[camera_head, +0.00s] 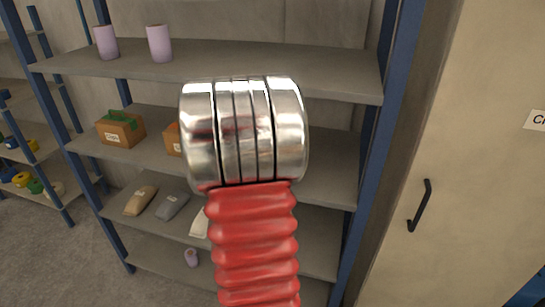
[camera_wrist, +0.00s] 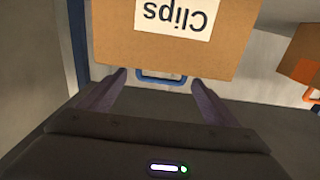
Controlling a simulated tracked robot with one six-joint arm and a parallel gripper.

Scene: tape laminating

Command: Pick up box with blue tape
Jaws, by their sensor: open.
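In the wrist view, a brown cardboard box (camera_wrist: 228,48) with an upside-down "Clips" label fills the top middle. A blue strip (camera_wrist: 160,79), which looks like the blue tape, shows at the box's lower edge in the picture. My gripper (camera_wrist: 158,84) is open, with its two dark fingers apart on either side of the strip. I cannot tell whether they touch the box. In the head view my gripper is hidden behind my arm, and no blue-taped box can be made out.
Another brown box (camera_wrist: 303,52) with an orange strip is at the wrist view's right edge. In the head view, a green-taped box (camera_head: 121,131) and a partly hidden box (camera_head: 173,139) stand on the middle shelf. Purple cylinders (camera_head: 159,43) stand above. A cabinet (camera_head: 470,150) is at right.

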